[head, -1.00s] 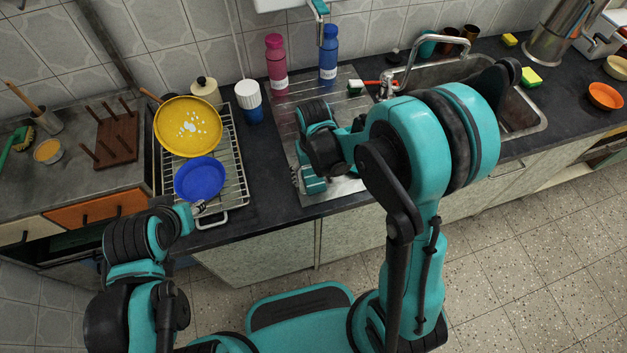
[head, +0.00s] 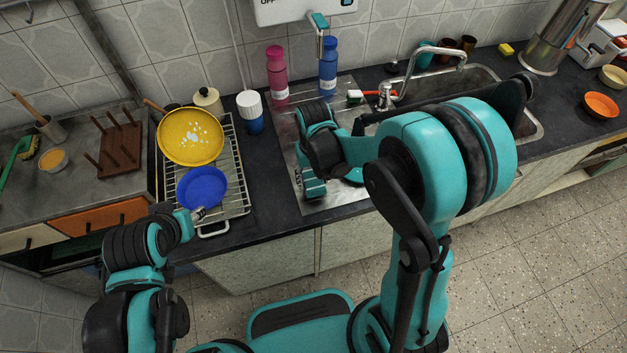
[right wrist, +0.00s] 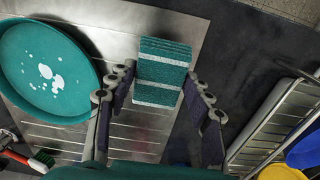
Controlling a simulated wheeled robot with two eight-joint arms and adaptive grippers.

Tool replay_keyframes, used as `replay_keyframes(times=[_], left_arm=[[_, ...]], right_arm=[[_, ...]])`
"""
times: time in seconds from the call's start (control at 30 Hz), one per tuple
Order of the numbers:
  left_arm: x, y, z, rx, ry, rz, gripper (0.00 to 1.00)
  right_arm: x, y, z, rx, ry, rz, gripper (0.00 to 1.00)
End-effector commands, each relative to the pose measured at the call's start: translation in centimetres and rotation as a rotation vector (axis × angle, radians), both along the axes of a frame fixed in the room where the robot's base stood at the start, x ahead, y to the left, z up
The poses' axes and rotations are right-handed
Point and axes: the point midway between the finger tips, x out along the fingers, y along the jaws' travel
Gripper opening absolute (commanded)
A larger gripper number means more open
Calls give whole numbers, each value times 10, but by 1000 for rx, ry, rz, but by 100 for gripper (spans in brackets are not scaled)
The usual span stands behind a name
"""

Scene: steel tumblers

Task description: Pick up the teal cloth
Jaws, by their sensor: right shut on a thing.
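The teal cloth (right wrist: 163,70), with pale stripes, sits between the two fingers of my right gripper (right wrist: 160,86) in the right wrist view. The fingers are shut on it from both sides, above the steel drainboard. In the head view my right gripper (head: 313,180) points down at the drainboard's front left; the cloth cannot be told apart from the teal gripper there. My left gripper (head: 201,214) is at the lower edge of the blue plate (head: 202,188); its fingers are too small to tell open from shut.
A teal plate with white spots (right wrist: 45,75) lies on the drainboard (right wrist: 120,145) beside the cloth. A pink bottle (head: 277,72) and a blue bottle (head: 328,65) stand behind. A red-and-white brush (head: 365,95) lies near the sink.

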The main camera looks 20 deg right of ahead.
Motion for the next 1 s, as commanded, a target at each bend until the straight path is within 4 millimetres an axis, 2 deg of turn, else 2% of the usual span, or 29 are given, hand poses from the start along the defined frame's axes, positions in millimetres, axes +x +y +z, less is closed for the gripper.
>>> replay_keyframes(times=[0.03, 0.3, 0.5, 0.7, 0.97, 1.0], left_arm=[[0, 0, 9, 0, 0, 0, 40], [0, 0, 27, 0, 0, 0, 40], [0, 0, 36, 0, 0, 0, 40], [0, 0, 38, 0, 0, 0, 40], [0, 0, 38, 0, 0, 0, 40], [0, 0, 38, 0, 0, 0, 40]], right_arm=[[3, -3, 13, 0, 0, -2, 29], [48, -48, 48, 0, 0, -4, 29], [72, -71, 67, 0, 0, -3, 29], [82, -81, 75, 0, 0, -1, 29], [83, -82, 75, 0, 0, 0, 29], [83, -82, 75, 0, 0, 0, 48]])
